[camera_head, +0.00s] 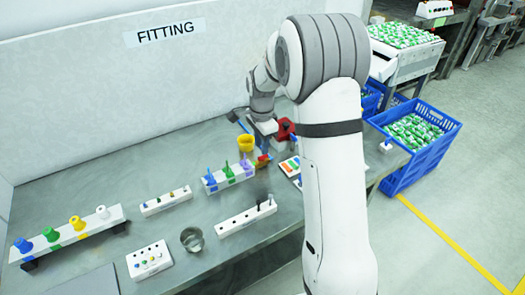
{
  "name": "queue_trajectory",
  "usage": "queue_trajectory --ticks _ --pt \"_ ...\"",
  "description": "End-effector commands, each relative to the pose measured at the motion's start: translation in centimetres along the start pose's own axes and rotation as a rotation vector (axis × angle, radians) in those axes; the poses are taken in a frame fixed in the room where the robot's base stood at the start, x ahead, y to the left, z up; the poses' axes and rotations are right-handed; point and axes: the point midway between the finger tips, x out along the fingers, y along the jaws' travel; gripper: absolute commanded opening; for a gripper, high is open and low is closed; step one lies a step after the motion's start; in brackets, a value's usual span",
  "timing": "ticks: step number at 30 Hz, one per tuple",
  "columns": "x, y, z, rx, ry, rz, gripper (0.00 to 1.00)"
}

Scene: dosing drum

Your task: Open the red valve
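A red part (284,129) shows at the back of the grey bench, right beside the end of my arm and partly hidden by it. A smaller red-orange piece (263,160) sits lower, just below my gripper. I cannot tell which of the two is the valve, or how its handle is turned. My gripper (264,145) points down between them, close to both. Its fingers are too small and dark to show whether they are open, or whether they touch anything. A yellow cup-shaped part (246,143) is just left of my gripper.
A white rack (229,178) with blue, green and purple pieces stands close in front. Other racks, a control box (149,261) and a metal cup (191,240) stand to the left and front. Blue crates (421,165) stand right of the bench. My arm hides the bench's right part.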

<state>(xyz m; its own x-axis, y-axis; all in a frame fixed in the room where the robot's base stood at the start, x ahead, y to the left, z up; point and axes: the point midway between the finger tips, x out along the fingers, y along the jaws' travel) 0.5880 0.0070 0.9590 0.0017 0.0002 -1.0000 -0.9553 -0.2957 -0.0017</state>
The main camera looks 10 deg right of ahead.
Motion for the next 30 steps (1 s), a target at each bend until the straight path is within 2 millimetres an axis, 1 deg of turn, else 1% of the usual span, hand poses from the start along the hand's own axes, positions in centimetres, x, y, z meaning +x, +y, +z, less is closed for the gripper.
queue_trajectory --ticks 1,3,6,9,23,26,29,30 --pt "-0.9 -0.1 0.0 0.000 0.001 -0.004 0.27" --pt "-2.0 -0.1 0.0 0.000 0.001 -0.004 0.27" --pt "-3.1 -0.1 0.0 0.000 0.000 -0.002 0.27" --pt "-3.8 0.0 0.0 0.000 0.000 -0.001 0.27" --pt "-3.9 0.0 0.0 -0.001 0.000 0.000 0.27" --pt "-4.6 0.7 0.2 -0.031 0.002 -0.007 0.27" --pt "-6.3 2.5 0.7 -0.119 0.010 -0.026 0.27" --pt "-7.2 3.6 0.9 -0.168 0.014 -0.036 0.27"
